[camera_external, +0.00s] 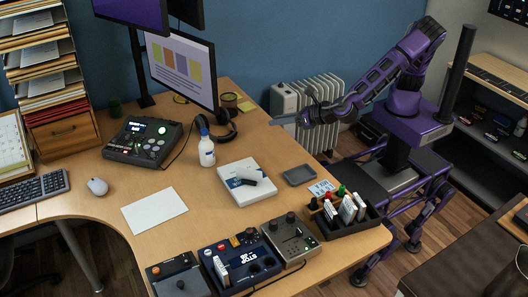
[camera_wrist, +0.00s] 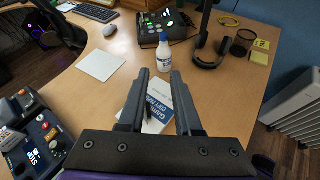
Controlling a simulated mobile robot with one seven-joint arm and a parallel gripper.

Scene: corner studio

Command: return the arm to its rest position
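My gripper (camera_external: 288,119) is at the end of my purple arm, raised above the right part of the wooden desk (camera_external: 104,199). In the wrist view, my gripper (camera_wrist: 161,76) has its two dark fingers spread apart, with nothing held between them. Behind the fingers lies a white and blue book (camera_wrist: 158,106) on the desk.
A monitor (camera_external: 181,66) and headphones (camera_external: 222,131) are behind. A white radiator (camera_external: 309,99) stands against the wall.

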